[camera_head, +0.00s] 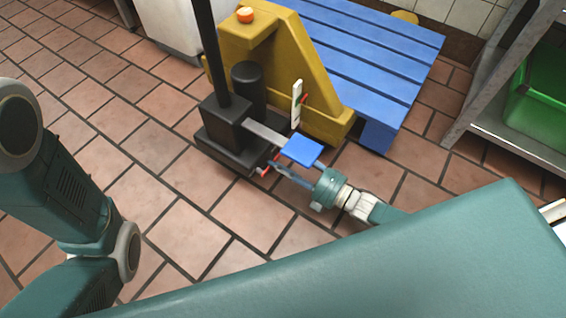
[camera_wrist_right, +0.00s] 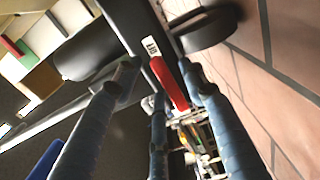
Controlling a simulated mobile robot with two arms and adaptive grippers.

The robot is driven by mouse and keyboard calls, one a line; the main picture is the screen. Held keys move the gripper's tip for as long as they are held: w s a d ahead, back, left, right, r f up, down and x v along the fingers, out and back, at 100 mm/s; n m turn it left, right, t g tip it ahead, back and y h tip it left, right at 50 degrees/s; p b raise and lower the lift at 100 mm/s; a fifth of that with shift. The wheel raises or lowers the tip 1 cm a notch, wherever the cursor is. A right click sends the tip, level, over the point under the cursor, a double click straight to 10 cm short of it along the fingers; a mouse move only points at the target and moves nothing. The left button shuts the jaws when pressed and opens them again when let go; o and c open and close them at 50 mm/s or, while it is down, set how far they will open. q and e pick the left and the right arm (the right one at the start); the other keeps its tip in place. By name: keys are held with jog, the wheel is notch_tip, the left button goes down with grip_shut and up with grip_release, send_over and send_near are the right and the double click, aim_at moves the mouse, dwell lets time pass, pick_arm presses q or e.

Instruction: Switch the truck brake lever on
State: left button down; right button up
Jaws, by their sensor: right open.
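The truck (camera_head: 265,60) has a yellow body, a black base and a black upright handle. A small red lever shows low on its black base, partly hidden by my fingers in the head view. In the right wrist view the red lever (camera_wrist_right: 169,84) has a white label (camera_wrist_right: 150,46) beside its upper end. My right gripper (camera_head: 277,168) is open at the base. In the right wrist view its blue fingers (camera_wrist_right: 159,82) reach around the red lever, which lies between the fingertips; contact cannot be told. My left arm shows at the left, but its gripper is out of view.
A blue pedal-like plate (camera_head: 302,149) is just above my right gripper. The blue slatted platform (camera_head: 365,50) is behind the yellow body. A metal shelf (camera_head: 490,130) with a green crate (camera_head: 540,110) stands at right. Tiled floor (camera_head: 185,235) is free at front left.

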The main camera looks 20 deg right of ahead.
jog(key=shift+c, duration=0.3)
grip_shut()
